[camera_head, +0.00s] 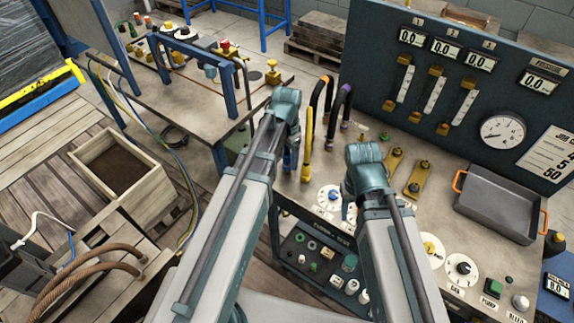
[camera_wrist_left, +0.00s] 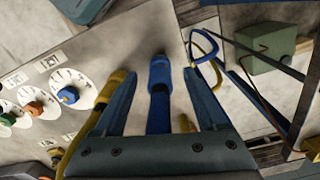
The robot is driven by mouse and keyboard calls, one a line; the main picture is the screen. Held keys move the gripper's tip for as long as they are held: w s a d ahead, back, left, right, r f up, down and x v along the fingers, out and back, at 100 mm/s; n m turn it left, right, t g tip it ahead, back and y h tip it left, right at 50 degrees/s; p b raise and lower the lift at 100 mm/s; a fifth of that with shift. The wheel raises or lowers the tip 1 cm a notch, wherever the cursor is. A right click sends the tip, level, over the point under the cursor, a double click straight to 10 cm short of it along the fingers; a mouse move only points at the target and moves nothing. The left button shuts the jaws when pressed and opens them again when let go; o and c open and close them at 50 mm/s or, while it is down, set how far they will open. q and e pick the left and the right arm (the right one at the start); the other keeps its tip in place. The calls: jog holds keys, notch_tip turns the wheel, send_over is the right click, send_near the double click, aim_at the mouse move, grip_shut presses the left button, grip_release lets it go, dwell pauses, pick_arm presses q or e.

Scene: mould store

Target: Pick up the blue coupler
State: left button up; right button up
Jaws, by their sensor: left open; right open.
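The blue coupler (camera_wrist_left: 161,72) is in the left wrist view, with a dark ring and a blue length below it. My left gripper (camera_wrist_left: 159,77) is open, with one finger on each side of the coupler and a visible gap to both. In the head view a small blue part (camera_head: 288,160) shows just under the left wrist; the left fingers are mostly hidden there. My right gripper (camera_head: 348,200) is over the bench front near the white dials, mostly hidden by its own wrist, with no held object visible.
A yellow hose end (camera_head: 305,160) stands close right of the left wrist. White dials (camera_head: 331,198), brass fittings (camera_head: 418,178) and a grey tray (camera_head: 497,208) occupy the bench. A gauge panel (camera_head: 450,85) rises behind. A wooden box (camera_head: 150,190) stands at left.

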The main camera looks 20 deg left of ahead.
pick_arm(q)
notch_tip(320, 180, down, 2)
jog(key=shift+f+b, duration=0.25)
jog(key=shift+b, duration=0.5)
jog(key=shift+r, duration=0.1)
grip_shut()
